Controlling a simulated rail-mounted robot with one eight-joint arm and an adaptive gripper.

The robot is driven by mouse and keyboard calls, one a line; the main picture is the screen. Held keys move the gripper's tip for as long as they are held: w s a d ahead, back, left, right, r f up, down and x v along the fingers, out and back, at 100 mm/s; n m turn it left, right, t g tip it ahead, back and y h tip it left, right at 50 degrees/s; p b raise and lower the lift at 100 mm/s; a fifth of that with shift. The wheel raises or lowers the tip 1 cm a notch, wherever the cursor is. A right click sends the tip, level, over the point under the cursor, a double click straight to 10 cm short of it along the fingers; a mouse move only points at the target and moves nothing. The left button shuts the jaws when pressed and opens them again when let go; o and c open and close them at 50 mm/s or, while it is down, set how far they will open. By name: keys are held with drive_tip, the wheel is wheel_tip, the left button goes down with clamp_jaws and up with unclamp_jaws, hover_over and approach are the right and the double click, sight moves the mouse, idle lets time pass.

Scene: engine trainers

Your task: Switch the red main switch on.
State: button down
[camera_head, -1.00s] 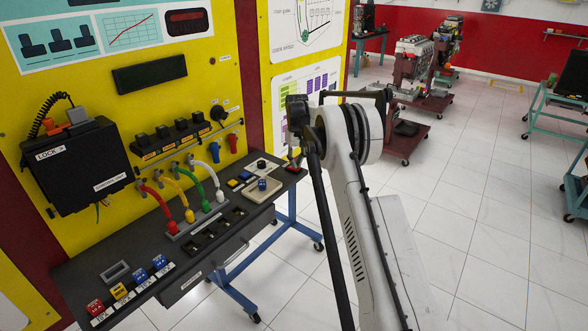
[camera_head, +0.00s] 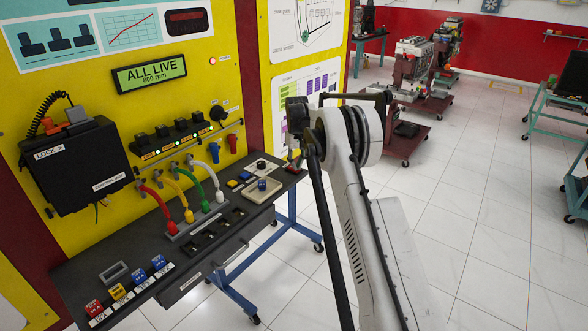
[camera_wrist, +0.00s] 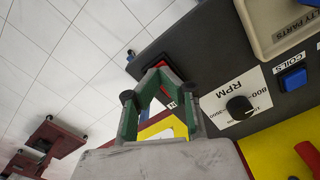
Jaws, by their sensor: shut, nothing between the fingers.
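The red main switch (camera_head: 291,170) is at the far right corner of the dark bench top, partly hidden by my gripper in the head view. In the wrist view the red switch (camera_wrist: 158,88) shows between and behind my fingers. My gripper (camera_wrist: 158,73) is shut and empty, its tips at or just over the switch; contact cannot be told for sure. In the head view my gripper (camera_head: 295,160) points down at that corner. The display (camera_head: 149,72) on the yellow panel is lit and reads "ALL LIVE 800 rpm".
An RPM knob (camera_wrist: 240,107) and a blue button (camera_wrist: 293,79) sit near the switch. Coloured hoses (camera_head: 184,195) and a black lock box (camera_head: 80,167) stand further left. Open tiled floor (camera_head: 470,220) lies to the right.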

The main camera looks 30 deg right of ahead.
drive_tip(key=shift+r+p, duration=0.9)
drive_tip(key=shift+r, duration=2.55)
drive_tip(key=shift+a+r, duration=0.15)
drive_tip(key=shift+r, duration=0.15)
drive_tip(key=s+a+r+t+b, duration=0.1)
drive_tip(key=s+a+r, duration=0.3)
drive_tip(key=r, duration=0.2)
drive_tip(key=s+a+r+t, duration=0.1)
drive_tip(key=s+a+r, duration=0.25)
drive_tip(key=r, duration=0.35)
drive_tip(key=s+a+r+t+b, duration=0.1)
drive_tip(key=s+a+r, duration=0.25)
drive_tip(key=s, duration=0.35)
drive_tip(key=s+a+r, duration=0.3)
drive_tip(key=s+a, duration=0.2)
drive_tip(key=s, duration=0.2)
drive_tip(key=s+a+f+t+b, duration=0.1)
drive_tip(key=s+a+f, duration=0.2)
drive_tip(key=s, duration=0.7)
drive_tip(key=s+a+f+t, duration=0.1)
drive_tip(key=s+a+f, duration=0.2)
drive_tip(key=s, duration=0.7)
drive_tip(key=s+a+f+t+b, duration=0.1)
drive_tip(key=s+a+f+t, duration=0.1)
drive_tip(key=s, duration=0.8)
drive_tip(key=shift+s+a+f+n+b, duration=0.15)
drive_tip(key=shift+a+f+n+b, duration=0.15)
drive_tip(key=shift+a+f, duration=0.4)
